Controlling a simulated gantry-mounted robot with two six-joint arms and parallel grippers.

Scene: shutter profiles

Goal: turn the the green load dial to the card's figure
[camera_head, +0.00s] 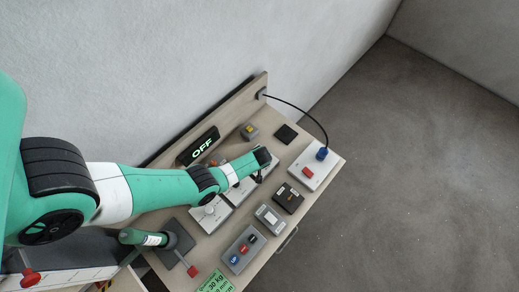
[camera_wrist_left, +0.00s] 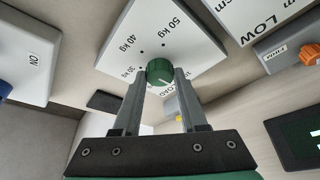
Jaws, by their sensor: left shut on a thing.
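The green load dial (camera_wrist_left: 160,71) sits on a white plate (camera_wrist_left: 185,30) marked 30 kg, 40 kg and 50 kg, seen in the left wrist view. My left gripper (camera_wrist_left: 159,78) is shut on the dial, one finger on each side. A pale line shows on the dial's face, but I cannot tell surely which figure it points at. In the head view my left gripper (camera_head: 262,172) is over the panel and hides the dial. The green card (camera_head: 214,282) at the bottom edge reads 30 kg, with its lower part cut off.
The panel holds an OFF display (camera_head: 201,147), a red switch (camera_head: 308,172) with a blue plug (camera_head: 322,154) and cable, a button box (camera_head: 245,248), and a lever with a red end (camera_head: 192,271). In the wrist view an orange knob (camera_wrist_left: 309,54) is at right.

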